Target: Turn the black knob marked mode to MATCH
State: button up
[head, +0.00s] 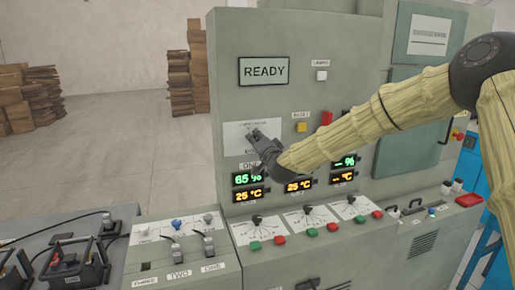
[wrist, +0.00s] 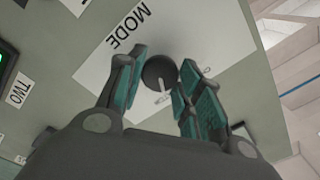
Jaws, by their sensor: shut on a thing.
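In the wrist view the black mode knob (wrist: 158,70) sits on a white plate (wrist: 98,72) marked MODE. My gripper (wrist: 164,76) has one finger on each side of the knob and is shut on it. A pale pointer line shows on the knob's lower side in the picture. No position word such as MATCH can be read; my fingers cover part of the plate. In the head view my gripper (head: 264,142) is at the white plate (head: 232,134) on the grey cabinet front and hides the knob.
A READY display (head: 264,71) is above the plate. A yellow button (head: 302,127) and a red one (head: 327,118) are to its right. Lit readouts (head: 248,179) are just below my gripper.

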jog(key=shift+m+b, duration=0.3)
jog(key=shift+m, duration=0.2)
jog(key=o, duration=1)
jog(key=shift+o, duration=0.2)
jog(key=v, duration=1.2)
